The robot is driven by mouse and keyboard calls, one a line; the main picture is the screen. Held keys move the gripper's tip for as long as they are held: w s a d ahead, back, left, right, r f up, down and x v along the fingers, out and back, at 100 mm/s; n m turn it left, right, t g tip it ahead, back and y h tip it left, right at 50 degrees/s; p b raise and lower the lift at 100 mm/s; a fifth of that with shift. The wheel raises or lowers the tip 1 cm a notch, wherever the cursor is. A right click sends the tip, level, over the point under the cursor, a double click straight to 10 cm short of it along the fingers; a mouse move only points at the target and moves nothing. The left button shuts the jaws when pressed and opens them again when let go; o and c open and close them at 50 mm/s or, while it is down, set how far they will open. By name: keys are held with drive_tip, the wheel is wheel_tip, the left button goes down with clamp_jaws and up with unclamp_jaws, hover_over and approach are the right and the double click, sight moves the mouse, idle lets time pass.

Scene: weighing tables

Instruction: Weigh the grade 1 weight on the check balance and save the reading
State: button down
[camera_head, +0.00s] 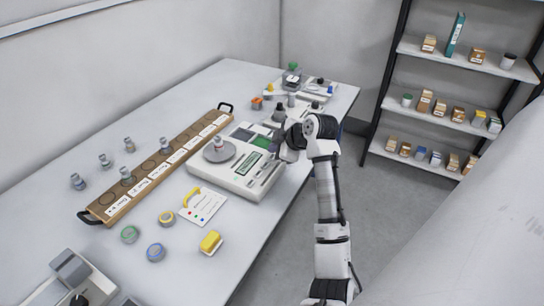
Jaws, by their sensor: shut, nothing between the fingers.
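The balance (249,184) is a white box on the table, with a round grey pan (207,155), a small display and a green panel on top. A small weight with a reddish mark (219,144) stands on the pan; its grade is too small to read. My gripper (274,153) is shut and empty at the right side of the balance, close to its top; I cannot tell whether it touches. The arm partly hides the area behind it.
Another device (75,275) stands at the lower left. More instruments crowd the far table end (320,88). Shelves (430,123) stand at the right.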

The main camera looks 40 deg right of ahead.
idle(0.5)
drive_tip(key=shift+f+b, duration=0.4)
drive_tip(key=shift+f, duration=0.05)
drive_tip(key=shift+f+b, duration=0.3)
drive_tip(key=shift+f, duration=0.05)
idle(0.4)
drive_tip(key=shift+r, duration=0.15)
idle(0.3)
drive_tip(key=shift+r+p, duration=0.45)
drive_tip(key=shift+r, duration=0.2)
drive_tip(key=shift+r+p, duration=1.5)
drive_tip(key=shift+r, duration=1.05)
drive_tip(key=shift+f, duration=0.1)
